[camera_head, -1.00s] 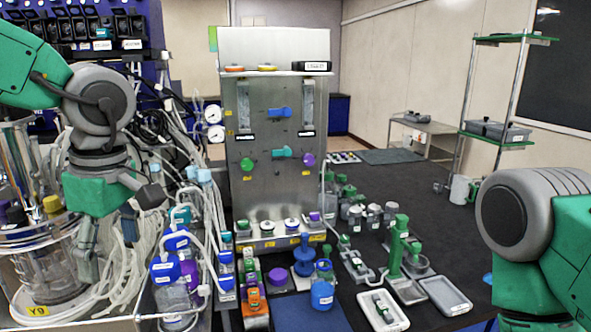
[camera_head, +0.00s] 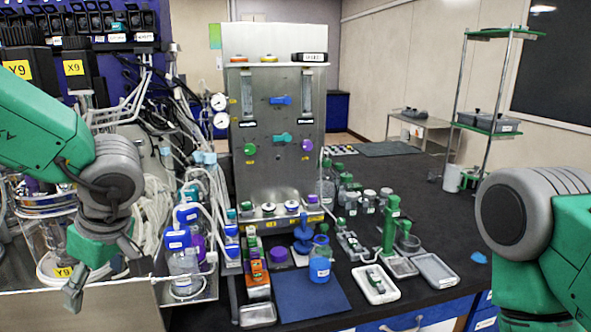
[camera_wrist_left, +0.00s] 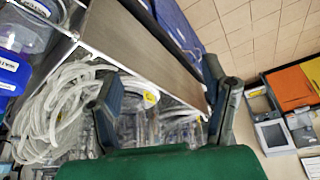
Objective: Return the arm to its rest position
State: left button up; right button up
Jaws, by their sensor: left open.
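My left arm comes in from the left in the head view, its green and grey links bent down. My left gripper (camera_head: 103,270) hangs fingers-down in front of the metal side of the left bench, open and with nothing between its fingers. It also shows open in the left wrist view (camera_wrist_left: 168,95), with its two dark fingers well apart above coiled clear tubing (camera_wrist_left: 65,110). My right arm (camera_head: 525,225) shows only in part at the right edge. Its gripper is out of view.
A glass bioreactor labelled Y9 (camera_head: 60,235) and tubing stand close behind the left gripper. Bottles with blue caps (camera_head: 180,255) are to its right. A steel control panel (camera_head: 262,170) stands mid-bench. The dark benchtop holds several small items and trays (camera_head: 435,270).

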pick_arm(q)
jog(key=s+a+f+m+t+b, duration=0.1)
jog(key=f+m+b, duration=0.15)
jog(key=f, duration=0.55)
jog(key=s+a+f+m+t+y+b, duration=0.1)
jog(key=a+f+m+t, duration=0.15)
jog(key=f, duration=0.65)
jog(key=s+f+m+b, duration=0.1)
jog(key=f+m+b, duration=0.15)
jog(key=f, duration=0.55)
jog(key=s+d+f+m+g+h+b, duration=0.2)
jog(key=s+d+f+m+h, duration=0.1)
jog(key=s+f, duration=0.6)
jog(key=s+d+f+m+g+h+b, duration=0.1)
jog(key=s+d+f+m+h+b, duration=0.1)
jog(key=s+f+m, duration=0.4)
jog(key=s+d+f, duration=0.1)
jog(key=s+f, duration=0.2)
jog(key=s, duration=0.3)
jog(key=shift+s+d+f+g+h, duration=0.15)
jog(key=shift+s+d+g+h, duration=0.1)
jog(key=shift+g+h, duration=0.15)
jog(key=shift+w, duration=0.1)
